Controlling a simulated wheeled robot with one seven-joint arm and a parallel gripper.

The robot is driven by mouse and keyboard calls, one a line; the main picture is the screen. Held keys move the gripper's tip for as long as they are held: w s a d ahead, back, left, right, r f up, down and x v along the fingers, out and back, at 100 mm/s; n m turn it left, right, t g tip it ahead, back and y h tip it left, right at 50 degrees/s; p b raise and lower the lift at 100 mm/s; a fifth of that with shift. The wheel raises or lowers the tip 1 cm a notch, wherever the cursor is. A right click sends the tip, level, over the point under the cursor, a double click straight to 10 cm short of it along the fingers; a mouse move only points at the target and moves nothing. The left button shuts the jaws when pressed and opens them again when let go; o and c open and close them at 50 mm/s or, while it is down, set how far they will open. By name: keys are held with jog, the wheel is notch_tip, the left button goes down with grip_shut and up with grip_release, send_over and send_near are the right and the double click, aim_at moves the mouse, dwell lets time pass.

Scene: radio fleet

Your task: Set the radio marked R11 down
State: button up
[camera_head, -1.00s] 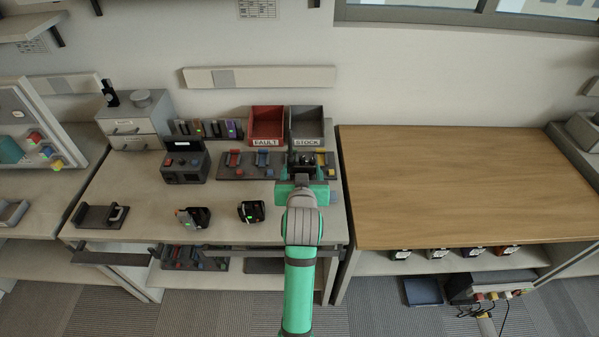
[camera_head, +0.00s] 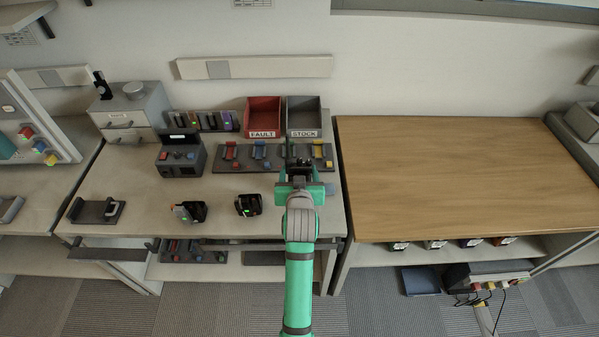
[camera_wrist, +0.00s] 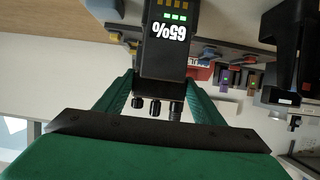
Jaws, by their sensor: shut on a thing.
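My gripper (camera_head: 300,176) is over the right part of the left bench, in front of the row of coloured stands. In the wrist view my gripper (camera_wrist: 160,98) is shut on a dark radio (camera_wrist: 168,55). The radio shows "65%" upside down, with lit green bars and several knobs toward my palm. It also shows as a dark shape above my gripper in the head view (camera_head: 299,164). No R11 mark is readable. Whether the radio touches the bench, I cannot tell.
Two other radios, one left (camera_head: 188,211) and one nearer (camera_head: 248,205), are on the bench (camera_head: 140,195). A red FAULT bin (camera_head: 263,134) and a grey STOCK bin (camera_head: 304,133) stand behind. The wooden table (camera_head: 450,180) at right is clear.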

jog(key=shift+d+f, duration=0.1)
jog(key=o, duration=1.4)
